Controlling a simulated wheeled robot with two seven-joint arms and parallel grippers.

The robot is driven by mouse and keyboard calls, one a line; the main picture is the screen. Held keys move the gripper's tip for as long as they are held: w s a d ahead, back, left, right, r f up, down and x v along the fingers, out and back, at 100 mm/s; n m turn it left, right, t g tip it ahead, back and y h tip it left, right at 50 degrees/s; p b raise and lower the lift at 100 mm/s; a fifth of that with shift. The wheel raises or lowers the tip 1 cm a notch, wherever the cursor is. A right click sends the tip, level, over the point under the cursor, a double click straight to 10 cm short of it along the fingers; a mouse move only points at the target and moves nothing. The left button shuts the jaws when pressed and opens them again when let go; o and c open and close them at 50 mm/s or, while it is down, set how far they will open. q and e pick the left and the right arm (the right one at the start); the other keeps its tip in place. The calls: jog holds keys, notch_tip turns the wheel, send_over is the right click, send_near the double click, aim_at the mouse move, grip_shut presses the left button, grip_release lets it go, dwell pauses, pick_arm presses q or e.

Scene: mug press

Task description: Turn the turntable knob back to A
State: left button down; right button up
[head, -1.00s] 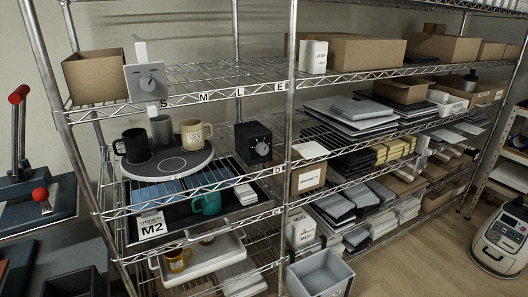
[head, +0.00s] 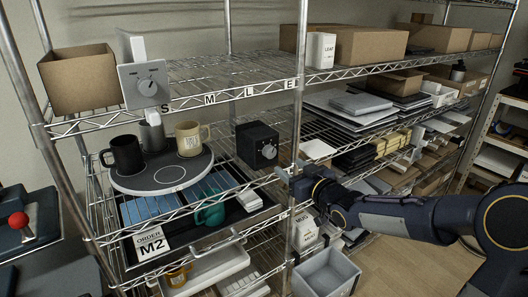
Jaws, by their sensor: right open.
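The round grey turntable (head: 128,184) on the middle shelf bears a black mug (head: 126,153), a grey mug (head: 152,134) and a tan mug (head: 188,137). A black box (head: 250,137) with a pale round knob (head: 268,151) stands to its right. A grey box with a dial (head: 147,87) is on the shelf above. I cannot read which way the knob's mark points. My right gripper (head: 284,179) is open and empty, by the rack's front post, to the lower right of the black box and apart from its knob. My left gripper is out of view.
A shelf post (head: 299,100) stands just right of the black box. Shelf front rails run below it. A teal mug (head: 209,214) and an order card marked M2 (head: 151,245) are on the tray below. A grey bin (head: 328,272) sits lower down.

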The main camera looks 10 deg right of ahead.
aim_at(272, 153)
jog(key=shift+y, duration=0.4)
jog(key=p+x, duration=0.1)
jog(key=x, duration=0.8)
jog(key=shift+r+p, duration=0.2)
jog(key=shift+p, duration=0.15)
jog(key=shift+s, duration=0.1)
jog(key=c, duration=1)
